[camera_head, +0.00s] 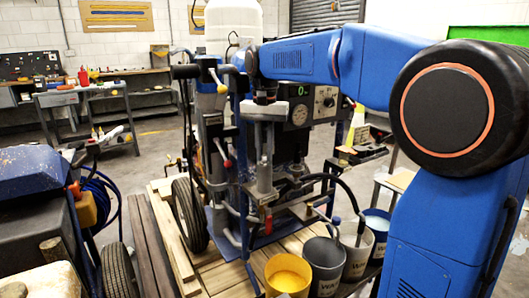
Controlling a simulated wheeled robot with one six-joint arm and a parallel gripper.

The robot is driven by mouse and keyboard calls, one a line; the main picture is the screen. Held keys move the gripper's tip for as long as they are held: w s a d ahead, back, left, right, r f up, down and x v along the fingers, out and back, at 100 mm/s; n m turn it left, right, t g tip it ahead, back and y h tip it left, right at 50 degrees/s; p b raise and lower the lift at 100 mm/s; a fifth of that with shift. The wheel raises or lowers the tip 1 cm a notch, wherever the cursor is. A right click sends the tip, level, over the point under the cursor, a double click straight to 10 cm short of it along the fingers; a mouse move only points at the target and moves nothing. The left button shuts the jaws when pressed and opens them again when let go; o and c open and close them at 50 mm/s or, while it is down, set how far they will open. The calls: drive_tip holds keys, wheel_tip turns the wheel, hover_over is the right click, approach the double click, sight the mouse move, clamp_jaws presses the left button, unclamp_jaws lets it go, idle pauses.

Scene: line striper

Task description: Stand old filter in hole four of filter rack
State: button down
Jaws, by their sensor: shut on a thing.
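My gripper (264,150) hangs down from the wrist of my blue arm, in front of the line striper (212,135). Its fingers are shut on a slim thing that I take to be the old filter; it is hard to make out against the grey metal behind. A grey cylinder (265,179) on the striper shows just below the fingertips; I cannot tell if they touch. I cannot make out the filter rack or its hole four for certain. A dark tray (362,154) with small items stands to the right, partly hidden by my arm.
Yellow (287,275), dark grey (324,262) and other paint buckets stand at the front. The striper stands on a wooden pallet (166,235). Hoses loop low right of my gripper. Workbenches (90,105) line the back left. Open floor lies left of the striper.

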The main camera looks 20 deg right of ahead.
drive_tip(key=shift+r, duration=0.5)
wheel_tip(320, 180, up, 11)
drive_tip(key=shift+f, duration=0.15)
idle(2.3)
idle(0.3)
